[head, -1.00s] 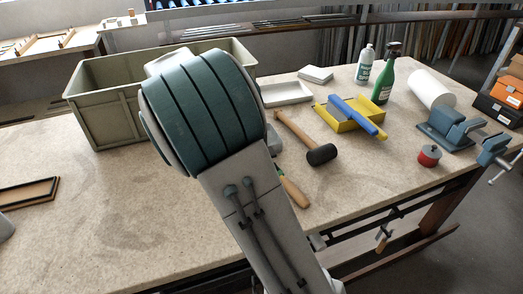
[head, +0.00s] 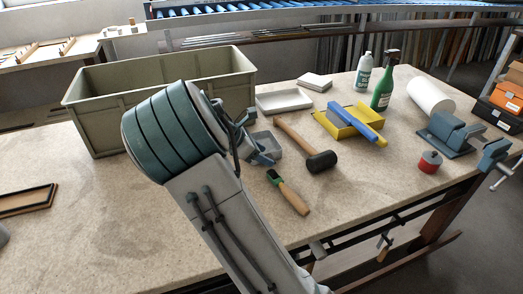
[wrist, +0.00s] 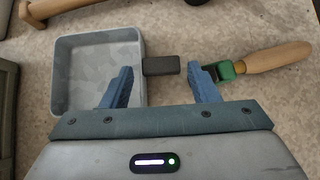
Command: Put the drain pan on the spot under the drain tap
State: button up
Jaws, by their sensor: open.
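The drain pan appears to be the small grey square pan with a short dark handle (wrist: 161,66), lying on the bench; its bare inside (wrist: 95,72) shows in the wrist view. In the head view the pan (head: 268,141) is partly hidden behind my wrist and fingers. My gripper (wrist: 161,84) is open and empty, with its blue fingers on either side of the handle's line, just short of it in the picture. The left finger overlaps the pan's near right corner in view. I cannot make out the drain tap or its spot for certain.
A green tool with a wooden handle (head: 289,193) lies close to the right finger. A mallet (head: 320,161) lies beyond the pan. A large olive crate (head: 110,113) stands at left. A white tray (head: 284,101), yellow tray (head: 335,128) and vise (head: 449,133) occupy the back and right.

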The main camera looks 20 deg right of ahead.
jog(key=shift+x, duration=1.15)
jog(key=c, duration=1.1)
jog(key=shift+r, duration=0.1)
jog(key=shift+c, duration=0.2)
